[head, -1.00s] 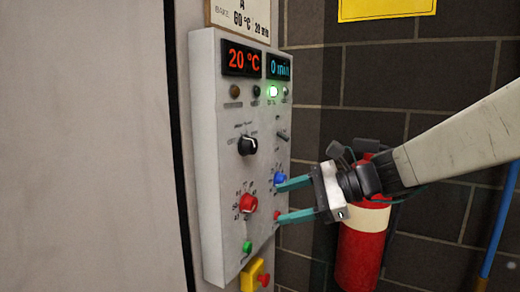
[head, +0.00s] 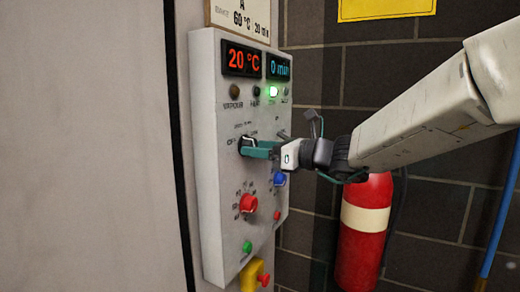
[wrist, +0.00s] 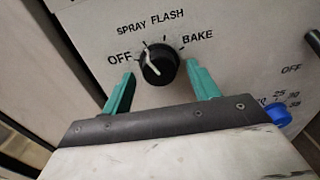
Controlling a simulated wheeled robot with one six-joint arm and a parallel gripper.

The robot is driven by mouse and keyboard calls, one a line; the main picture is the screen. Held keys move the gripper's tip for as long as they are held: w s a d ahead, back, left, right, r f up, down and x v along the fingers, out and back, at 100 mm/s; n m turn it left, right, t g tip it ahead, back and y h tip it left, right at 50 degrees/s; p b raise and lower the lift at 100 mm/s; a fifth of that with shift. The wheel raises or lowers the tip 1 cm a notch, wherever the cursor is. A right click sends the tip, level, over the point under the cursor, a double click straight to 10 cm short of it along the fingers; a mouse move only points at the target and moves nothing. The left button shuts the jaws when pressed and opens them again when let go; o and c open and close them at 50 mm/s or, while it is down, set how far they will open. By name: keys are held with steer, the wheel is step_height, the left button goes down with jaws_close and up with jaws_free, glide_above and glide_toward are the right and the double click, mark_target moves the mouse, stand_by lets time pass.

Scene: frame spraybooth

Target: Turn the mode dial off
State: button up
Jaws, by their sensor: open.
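The mode dial (wrist: 158,68) is a black knob with a white pointer on the grey control panel (head: 212,150). In the wrist view its pointer leans up and slightly left, towards the SPRAY side rather than straight at OFF. OFF is printed at its left, SPRAY and FLASH above, BAKE at its right. My gripper (wrist: 160,72) is open, with one teal fingertip on each side of the dial. The right finger lies close to the knob; I cannot tell whether either touches. In the head view, the fingers (head: 258,149) partly hide the dial.
A red knob (head: 248,204), a blue knob (head: 279,179) and a green button (head: 247,247) sit lower on the panel. A toggle switch (head: 283,135) is right of the dial. A yellow-mounted red button (head: 263,279) is below. A fire extinguisher (head: 362,235) stands at right.

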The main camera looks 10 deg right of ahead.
steer(key=shift+a, duration=0.15)
steer(key=c, duration=1)
steer(key=shift+n, duration=0.3)
steer(key=shift+o, duration=0.2)
steer(key=n, duration=0.4)
steer(key=shift+w, duration=0.1)
steer(key=shift+n, duration=2.1)
steer(key=o, duration=1)
steer(key=shift+c, duration=0.2)
